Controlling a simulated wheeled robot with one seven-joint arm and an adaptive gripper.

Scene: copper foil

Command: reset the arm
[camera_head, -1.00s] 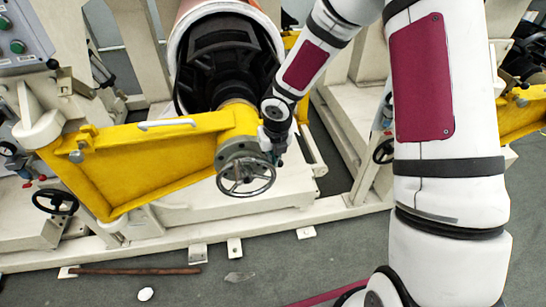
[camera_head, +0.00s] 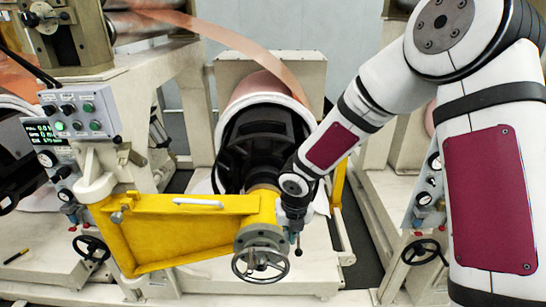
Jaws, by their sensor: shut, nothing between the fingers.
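My arm comes in from the right and reaches to the middle of the view. My gripper (camera_head: 296,238) is small and dark, points down, and looks shut and empty. It is just right of the handwheel (camera_head: 260,264) at the end of the yellow swing arm (camera_head: 185,232). I cannot tell whether it touches the yellow arm or its hub. My upper links cover much of the right side.
A roll with a dark core (camera_head: 255,145) sits behind the yellow arm, with copper foil (camera_head: 235,40) running above it. A control panel (camera_head: 80,112) stands at left. Another handwheel (camera_head: 425,250) is at right. Pale machine frames surround the arm closely.

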